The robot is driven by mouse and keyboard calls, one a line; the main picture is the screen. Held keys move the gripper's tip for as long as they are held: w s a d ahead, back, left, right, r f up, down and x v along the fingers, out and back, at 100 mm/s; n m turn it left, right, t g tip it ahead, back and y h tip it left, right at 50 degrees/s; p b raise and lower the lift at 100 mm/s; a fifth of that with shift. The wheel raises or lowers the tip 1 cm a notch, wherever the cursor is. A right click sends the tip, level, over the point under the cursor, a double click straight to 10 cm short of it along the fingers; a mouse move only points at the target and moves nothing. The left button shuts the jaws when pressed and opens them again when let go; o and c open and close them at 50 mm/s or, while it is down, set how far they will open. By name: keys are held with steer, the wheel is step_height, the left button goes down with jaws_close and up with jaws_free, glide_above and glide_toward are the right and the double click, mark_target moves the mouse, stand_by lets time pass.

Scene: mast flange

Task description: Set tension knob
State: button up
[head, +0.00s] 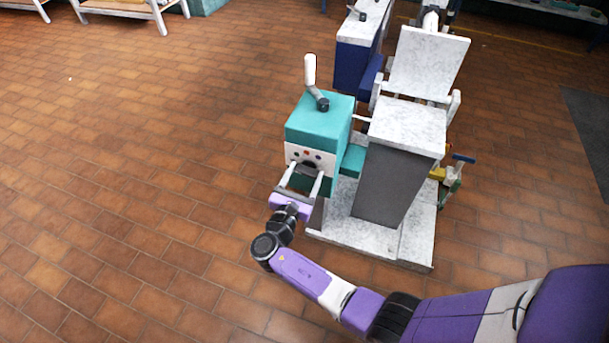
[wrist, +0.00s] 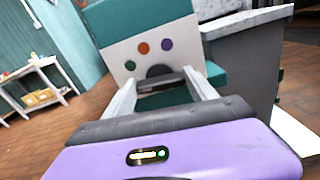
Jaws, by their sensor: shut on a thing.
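The teal box (head: 313,126) has a white front panel (head: 297,153) facing my arm. In the wrist view the panel (wrist: 125,54) carries a green, a red and a purple button in a row, with a dark round tension knob (wrist: 159,71) below them. My gripper (head: 303,174) is in front of this panel, with its pale fingers reaching to it. In the wrist view my gripper (wrist: 161,80) is shut on the dark knob, one finger on either side. The knob's lower part and any setting mark are hard to make out.
A crank with a white handle (head: 310,71) stands on top of the box. A grey pedestal with a marbled top (head: 408,126) is close on the right, on a marbled base (head: 365,231). The tiled floor on the left is open. A white rack (wrist: 39,85) stands far off.

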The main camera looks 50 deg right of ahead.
steer(key=m+b, duration=0.1)
steer(key=m, duration=0.2)
steer(key=m+b, duration=0.2)
steer(key=m, duration=0.1)
steer(key=shift+s+f, duration=0.1)
steer(key=shift+f, duration=0.1)
steer(key=shift+f+m+b, duration=0.15)
steer(key=shift+m+b, duration=6.45)
steer(key=shift+m, duration=1.8)
steer(key=o, duration=1.4)
steer(key=shift+c, duration=0.2)
steer(key=p+v, duration=0.2)
steer(key=v, duration=0.5)
steer(key=shift+s+a, duration=0.2)
steer(key=shift+a, duration=0.15)
